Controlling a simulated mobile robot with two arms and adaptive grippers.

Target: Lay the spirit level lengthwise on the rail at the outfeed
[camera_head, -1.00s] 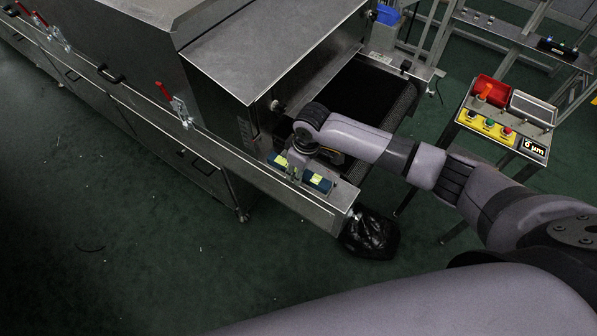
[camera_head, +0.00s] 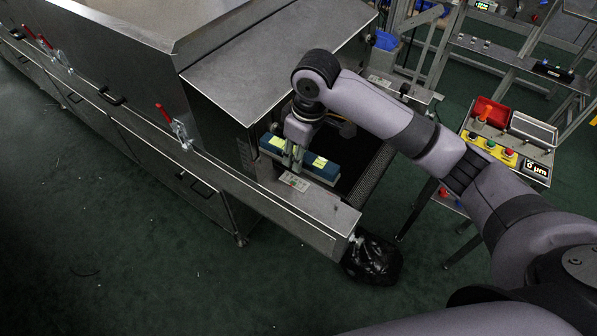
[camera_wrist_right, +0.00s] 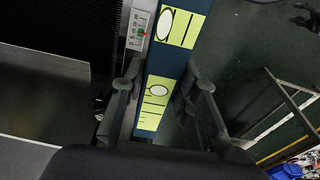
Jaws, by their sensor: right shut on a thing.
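The spirit level is a dark blue bar with yellow-green labelled faces (camera_head: 319,163). My right gripper (camera_head: 292,158) is shut on it near its middle, and the level appears raised above the outfeed rail (camera_head: 318,208). The level runs roughly parallel to the rail, on its belt side in the head view. The exact gap below it cannot be told. In the right wrist view the level (camera_wrist_right: 165,65) lies between the two fingers (camera_wrist_right: 160,95), its yellow faces toward the camera. My left gripper is not in view.
A small marked plate (camera_head: 294,181) lies on the rail. The dark conveyor belt (camera_head: 362,165) is behind the level. A black bag (camera_head: 373,262) sits on the floor below the rail end. A control stand (camera_head: 507,140) is to the right.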

